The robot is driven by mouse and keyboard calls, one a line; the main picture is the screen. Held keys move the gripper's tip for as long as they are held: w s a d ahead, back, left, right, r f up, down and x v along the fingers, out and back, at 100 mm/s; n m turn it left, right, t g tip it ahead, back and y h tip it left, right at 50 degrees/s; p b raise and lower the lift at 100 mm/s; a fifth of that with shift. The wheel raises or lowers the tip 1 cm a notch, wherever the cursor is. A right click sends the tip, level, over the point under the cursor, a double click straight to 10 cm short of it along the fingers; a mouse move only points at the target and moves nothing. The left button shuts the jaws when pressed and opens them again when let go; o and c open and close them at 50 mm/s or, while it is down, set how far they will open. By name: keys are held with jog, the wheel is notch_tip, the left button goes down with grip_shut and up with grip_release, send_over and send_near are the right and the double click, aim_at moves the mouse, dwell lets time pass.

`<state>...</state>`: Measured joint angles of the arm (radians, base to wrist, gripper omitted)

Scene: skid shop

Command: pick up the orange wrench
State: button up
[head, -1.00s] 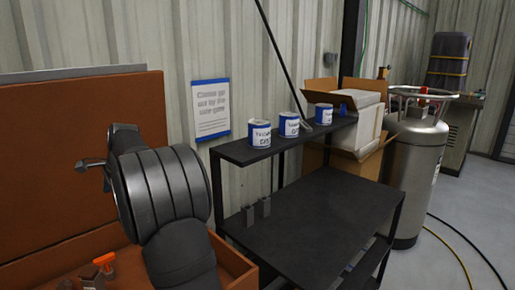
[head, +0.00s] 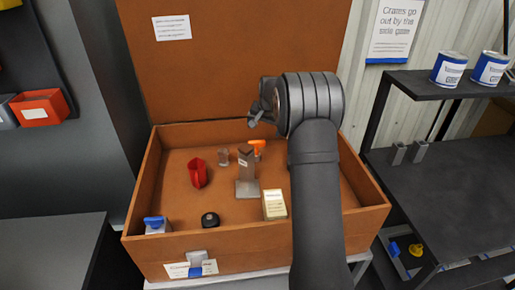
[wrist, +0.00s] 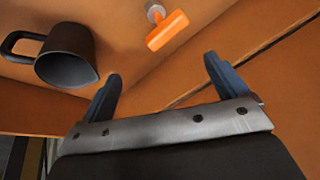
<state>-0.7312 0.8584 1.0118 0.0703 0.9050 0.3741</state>
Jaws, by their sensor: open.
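The orange wrench (head: 257,144) shows as a small orange T-shaped piece near the back of the open brown crate (head: 139,196). A grey bracket partly hides it in the head view. In the wrist view its orange bar (wrist: 168,31) lies at the top, beyond the fingertips, with a round grey end beside it. My gripper (wrist: 162,68) is open, with nothing between its two blue-grey fingers. In the head view my gripper (head: 262,112) is above the crate's back part, near the wrench and apart from it.
The crate also holds a red jug (head: 197,173), a grey bracket (head: 247,172), a cream box (head: 274,205), a black puck (head: 210,219) and a blue-topped item (head: 154,222). A dark jug (wrist: 68,57) is left in the wrist view. The raised lid (head: 235,60) stands behind.

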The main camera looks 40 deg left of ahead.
aim_at(257, 142)
jog(key=a+f+n, duration=0.1)
jog(key=f, duration=0.1)
jog(key=a+f+n, duration=0.1)
jog(key=f+n, duration=0.1)
jog(key=a+f+n, duration=0.1)
jog(key=f, duration=0.1)
jog(key=shift+s+f+n+t, duration=0.15)
jog(key=shift+f+n+t, duration=0.15)
jog(key=shift+f+n, duration=0.1)
jog(key=shift+x, duration=2.5)
jog(key=c, duration=1.2)
